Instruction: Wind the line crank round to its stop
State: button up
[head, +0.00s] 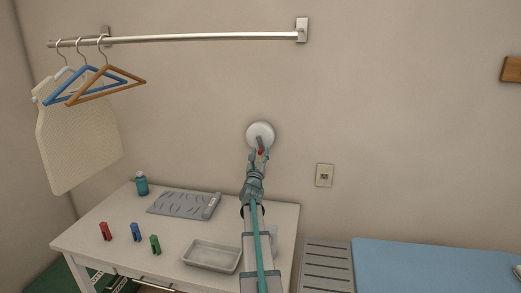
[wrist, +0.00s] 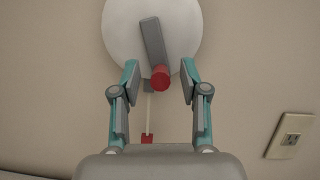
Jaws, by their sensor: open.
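The line crank is a white round disc (head: 260,133) on the wall with a grey arm (wrist: 153,42) and a red knob (wrist: 160,77). In the wrist view the grey arm slants from upper left down to the knob at lower right. My gripper (wrist: 160,82) is open, with one finger on each side of the knob and a gap on both sides. A pale line hangs below the disc to a small red piece (wrist: 147,139). In the head view my gripper (head: 260,152) reaches the lower part of the disc and partly hides it.
A wall socket (head: 325,175) is right of the crank. A white table (head: 95,235) below holds a grey tray (head: 211,256), a grey mat (head: 183,204), a teal bottle (head: 142,183) and small coloured items. A rail (head: 200,38) with hangers is above left.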

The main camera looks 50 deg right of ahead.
jog(key=shift+w+d+r, duration=0.2)
jog(key=shift+w+d, duration=0.05)
jog(key=shift+d, duration=0.15)
grip_shut()
jog(key=shift+s+f+n+t+b, duration=0.15)
jog(key=shift+n+t+b, duration=0.2)
jog(key=shift+b, duration=0.7)
jog(key=shift+s+d+n+y+b, duration=0.15)
jog(key=shift+n+y+b, duration=0.3)
jog(key=shift+b, duration=0.65)
jog(key=n+b, duration=0.1)
jog(key=b, duration=0.1)
jog(key=n+b, duration=0.1)
jog(key=b, duration=0.1)
jog(key=t+b, duration=0.1)
jog(key=b, duration=0.1)
jog(key=shift+s+d+r+n+y, duration=0.15)
jog(key=shift+s+r+n+y, duration=0.1)
jog(key=shift+n, duration=0.15)
jog(key=n+t+b, duration=0.1)
jog(key=b, duration=0.1)
jog(key=shift+b, duration=0.4)
